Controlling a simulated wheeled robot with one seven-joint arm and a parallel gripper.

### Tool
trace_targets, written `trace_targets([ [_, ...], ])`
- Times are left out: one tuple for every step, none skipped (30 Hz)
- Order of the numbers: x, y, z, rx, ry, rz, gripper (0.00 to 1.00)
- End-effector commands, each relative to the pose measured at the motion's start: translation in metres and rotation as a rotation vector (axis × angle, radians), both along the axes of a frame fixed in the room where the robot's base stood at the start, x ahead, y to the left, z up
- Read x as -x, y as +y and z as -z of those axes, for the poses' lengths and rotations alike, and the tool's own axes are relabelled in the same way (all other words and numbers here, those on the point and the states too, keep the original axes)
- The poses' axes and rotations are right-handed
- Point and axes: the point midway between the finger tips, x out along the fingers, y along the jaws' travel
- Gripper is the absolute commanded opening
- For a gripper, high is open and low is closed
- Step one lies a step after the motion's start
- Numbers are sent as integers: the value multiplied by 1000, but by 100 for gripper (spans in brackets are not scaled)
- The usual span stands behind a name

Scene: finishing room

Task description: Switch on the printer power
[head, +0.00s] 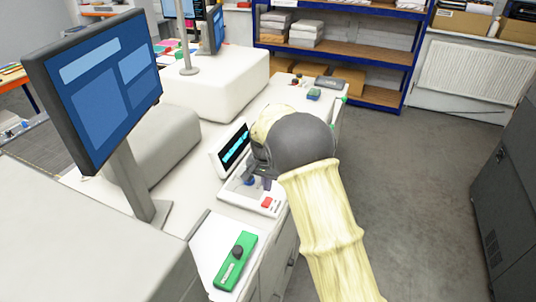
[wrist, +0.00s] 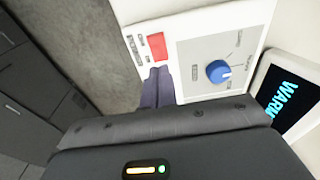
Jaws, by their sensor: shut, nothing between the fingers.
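A white control panel (head: 236,197) on the machine carries a blue rotary knob (wrist: 219,71) on a grey plate and a red button (wrist: 157,46). The knob has a pale pointer mark; the labels around it are too small to read. The knob (head: 249,181) and red button (head: 267,203) also show in the head view. A small tilted display (wrist: 290,95) beside the panel shows cyan text beginning "WARM". My gripper (wrist: 158,82) is shut and empty. Its fingertips are over the panel near the red button, left of the knob in the wrist view. Contact cannot be told.
A green box with a black knob (head: 237,252) sits nearer on the machine. A large monitor (head: 97,80) stands at left. Small items (head: 314,94) lie at the far end. Blue shelving (head: 340,51) stands behind. The grey floor (head: 415,170) to the right is clear.

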Motion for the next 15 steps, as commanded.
trace_targets([
  [-3,0,-6,-3,-7,1,0],
  [-3,0,-10,-3,-7,1,0],
  [-4,-1,-15,-2,-6,1,0],
  [-4,-1,-20,-3,-7,1,0],
  [-5,-1,-24,-3,-7,1,0],
  [-6,-1,-30,-3,-7,1,0],
  [-6,-1,-35,-3,-6,1,0],
  [-7,-1,-40,-4,-8,0,0],
  [-7,-2,-48,-4,-8,0,0],
  [-8,-2,-53,-4,-8,0,0],
  [-9,-2,-59,-4,-8,0,0],
  [-10,-2,-66,-3,-9,0,0],
  [-10,-3,-71,-3,-7,1,0],
  [-11,-3,-76,-3,-7,1,0],
  [-11,-3,-82,-2,-6,0,0],
])
